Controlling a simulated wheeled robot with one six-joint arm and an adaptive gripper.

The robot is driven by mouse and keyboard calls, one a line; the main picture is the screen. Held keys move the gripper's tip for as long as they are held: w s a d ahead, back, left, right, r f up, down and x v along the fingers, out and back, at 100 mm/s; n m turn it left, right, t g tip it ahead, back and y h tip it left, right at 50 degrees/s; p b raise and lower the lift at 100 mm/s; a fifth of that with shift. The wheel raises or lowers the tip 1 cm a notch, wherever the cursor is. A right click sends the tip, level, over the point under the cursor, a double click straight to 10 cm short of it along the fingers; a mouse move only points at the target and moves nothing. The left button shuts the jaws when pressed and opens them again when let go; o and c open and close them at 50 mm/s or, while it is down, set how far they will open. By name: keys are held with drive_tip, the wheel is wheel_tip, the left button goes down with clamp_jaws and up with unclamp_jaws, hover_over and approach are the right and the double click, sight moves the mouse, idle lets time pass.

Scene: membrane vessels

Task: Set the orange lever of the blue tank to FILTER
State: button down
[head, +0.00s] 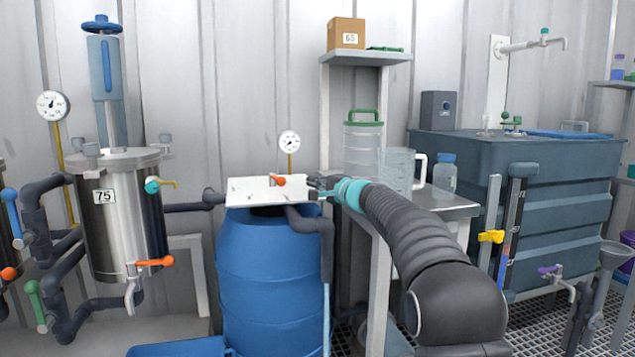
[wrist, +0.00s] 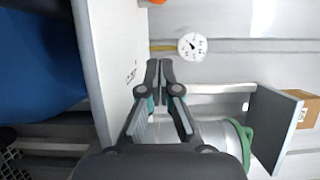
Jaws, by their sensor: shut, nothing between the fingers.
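The blue tank (head: 268,265) stands in the middle of the head view. A white plate (head: 245,190) lies across its top, and the small orange lever (head: 278,180) sits at the plate's upper edge. My gripper (head: 312,188) is shut and empty at the plate's right end, a little right of the lever and apart from it. In the wrist view my gripper's fingertips (wrist: 160,72) are together beside the plate (wrist: 110,60), which carries a small label too small to read. The tank shows at left (wrist: 35,65). Only an orange edge (wrist: 157,2) of the lever shows at the top.
A steel vessel marked 75 (head: 118,220) with its own orange lever (head: 155,262) stands at left. A gauge (head: 290,143) is behind the plate. A shelf with a box (head: 347,33) and a green-lidded container (head: 362,140) stand close behind my arm. A grey tank (head: 540,175) is at right.

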sight(277, 179)
drive_tip(key=w+a+p, duration=0.1)
drive_tip(key=w+a, duration=0.1)
drive_tip(key=a, duration=0.5)
drive_tip(key=shift+a, duration=0.15)
drive_tip(key=shift+w+f, duration=0.1)
drive_tip(key=shift+w, duration=0.05)
idle(0.3)
